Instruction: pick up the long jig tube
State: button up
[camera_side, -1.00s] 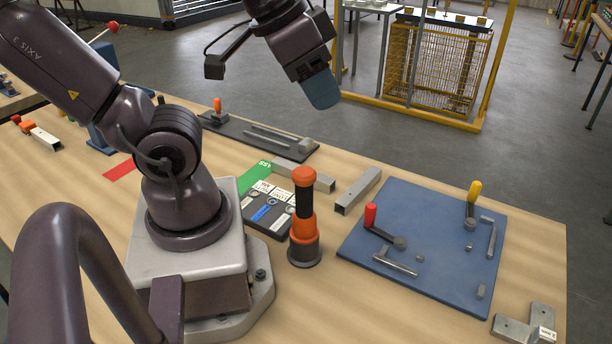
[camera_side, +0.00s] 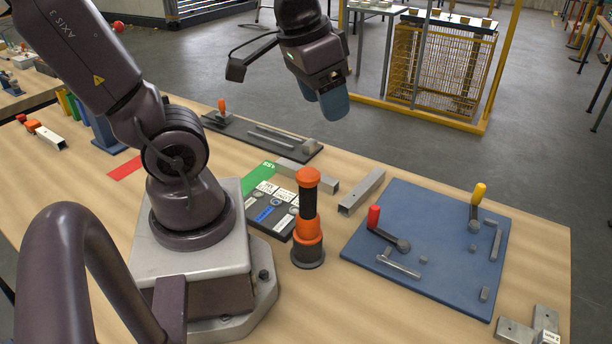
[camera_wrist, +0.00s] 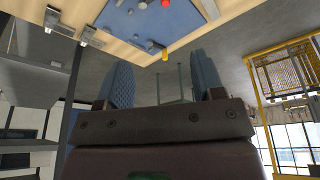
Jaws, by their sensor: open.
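Two square grey metal tubes lie on the wooden table in the side view. One tube (camera_side: 362,191) lies at a slant just left of the blue board. The other tube (camera_side: 318,180) lies behind the dark panel, beside the green strip; I cannot tell surely which is the long jig tube. My gripper (camera_side: 322,101) is open and empty, high above the table's far edge with its blue fingers pointing down. In the wrist view my gripper's (camera_wrist: 162,78) two blue fingers stand apart with nothing between them. Neither tube can be made out surely in the wrist view.
The blue board (camera_side: 425,262) carries red- and yellow-handled clamps. An orange and black post (camera_side: 308,218) stands upright left of it. A dark rail plate (camera_side: 262,137) lies at the back edge. Grey brackets (camera_side: 528,327) lie at front right. A shorter tube with orange (camera_side: 48,137) lies far left.

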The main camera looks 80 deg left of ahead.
jog(key=w+a+f+n+g, duration=0.1)
jog(key=a+f+n+g, duration=0.1)
jog(key=a+f+n, duration=0.85)
jog(key=w+a+f+n+g, duration=0.1)
jog(key=a+f+n+g, duration=0.1)
jog(key=a+f+n, duration=1)
jog(key=f+n, duration=0.1)
jog(key=f, duration=0.1)
jog(key=a+f+n, duration=0.1)
jog(key=shift+a+f+h, duration=0.3)
jog(key=shift+w+f, duration=0.2)
jog(key=shift+f, duration=1.2)
jog(key=shift+w+f, duration=0.15)
jog(key=shift+f, duration=1.2)
jog(key=c, duration=1)
